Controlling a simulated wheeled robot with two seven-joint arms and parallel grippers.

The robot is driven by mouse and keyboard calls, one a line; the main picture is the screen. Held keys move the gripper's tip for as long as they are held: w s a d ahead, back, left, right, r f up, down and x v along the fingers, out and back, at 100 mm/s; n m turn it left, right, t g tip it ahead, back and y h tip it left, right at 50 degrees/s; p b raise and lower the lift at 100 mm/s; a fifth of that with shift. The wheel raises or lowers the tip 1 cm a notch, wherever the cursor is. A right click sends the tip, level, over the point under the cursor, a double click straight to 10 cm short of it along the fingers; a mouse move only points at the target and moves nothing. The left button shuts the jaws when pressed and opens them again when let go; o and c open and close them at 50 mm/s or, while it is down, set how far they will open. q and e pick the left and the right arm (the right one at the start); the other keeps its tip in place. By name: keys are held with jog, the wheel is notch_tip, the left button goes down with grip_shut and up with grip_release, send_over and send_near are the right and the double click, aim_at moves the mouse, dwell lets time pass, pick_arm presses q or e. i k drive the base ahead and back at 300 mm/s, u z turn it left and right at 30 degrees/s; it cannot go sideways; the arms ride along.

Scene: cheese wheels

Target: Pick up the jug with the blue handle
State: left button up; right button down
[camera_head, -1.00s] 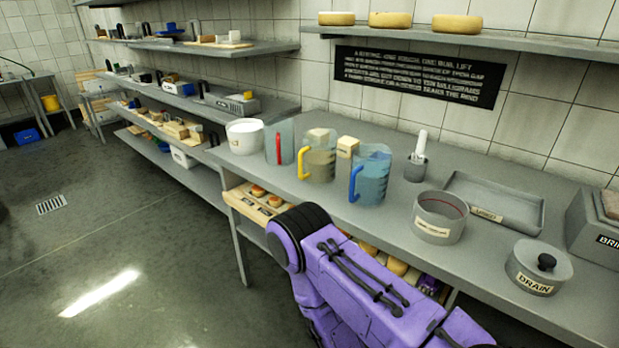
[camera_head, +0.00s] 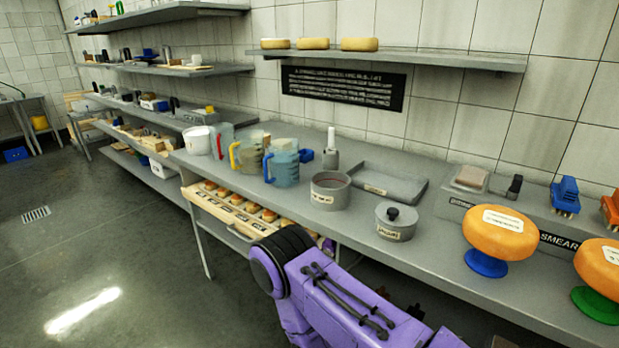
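The jug with the blue handle (camera_head: 284,166) stands upright on the grey counter, its handle on its left side. It looks clear with bluish contents. A jug with a yellow handle (camera_head: 249,157) and a jug with a red handle (camera_head: 223,140) stand to its left. A purple arm of mine reaches in from the bottom, below and in front of the jugs; its gripper is not visible. Neither gripper can be seen in this view.
The grey counter (camera_head: 454,242) also holds a round grey mould (camera_head: 330,191), a lidded pot (camera_head: 396,223), a shallow tray (camera_head: 388,184) and orange cheese wheels on stands (camera_head: 499,233). A white tub (camera_head: 197,140) stands left of the jugs. The floor (camera_head: 120,235) at left is clear.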

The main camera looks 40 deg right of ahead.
aim_at(284, 156)
jog(key=z, duration=0.05)
jog(key=k, duration=0.15)
jog(key=z, duration=1.15)
